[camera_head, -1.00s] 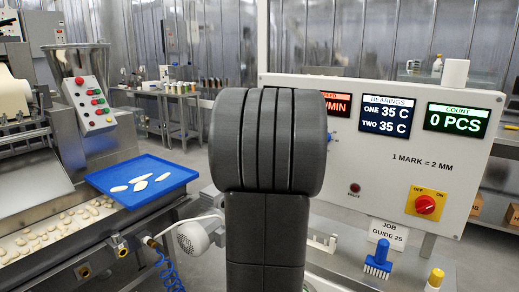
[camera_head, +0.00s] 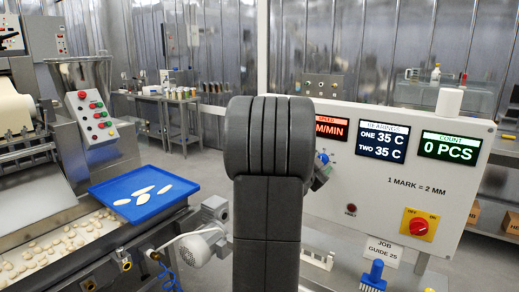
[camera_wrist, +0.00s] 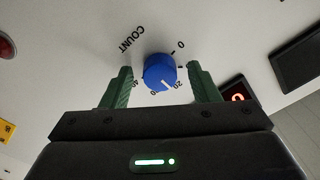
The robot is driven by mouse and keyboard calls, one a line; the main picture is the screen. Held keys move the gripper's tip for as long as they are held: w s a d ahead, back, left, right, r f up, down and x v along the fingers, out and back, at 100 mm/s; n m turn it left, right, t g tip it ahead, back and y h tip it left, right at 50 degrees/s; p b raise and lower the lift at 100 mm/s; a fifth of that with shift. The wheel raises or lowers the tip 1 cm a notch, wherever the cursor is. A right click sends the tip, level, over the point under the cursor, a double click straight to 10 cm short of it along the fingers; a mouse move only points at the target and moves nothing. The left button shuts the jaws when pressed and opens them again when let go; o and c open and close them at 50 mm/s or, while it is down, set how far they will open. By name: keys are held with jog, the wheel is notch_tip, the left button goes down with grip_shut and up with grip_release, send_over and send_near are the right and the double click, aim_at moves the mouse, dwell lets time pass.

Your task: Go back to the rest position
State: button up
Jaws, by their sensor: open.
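My gripper (camera_wrist: 160,72) is open in the wrist view. Its two green fingers stand on either side of a blue knob (camera_wrist: 160,72) on the white panel face, with a gap on both sides and nothing held. The knob has a white pointer line, with the word COUNT and scale numbers around it. In the head view my dark arm covers the middle, and only a small part near my wrist shows to its right. The blue knob (camera_head: 323,158) peeks out there, beside the panel's left part. How far the fingertips are from the panel I cannot tell.
The white panel (camera_head: 395,190) carries lit displays, the COUNT one reading 0 PCS, and a red switch (camera_head: 418,226). A blue tray (camera_head: 143,193) with several pale pieces lies left, beside the conveyor (camera_head: 50,226).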

jog(key=n+p, duration=0.4)
jog(key=n, duration=0.3)
jog(key=shift+p, duration=0.4)
jog(key=shift+f, duration=0.2)
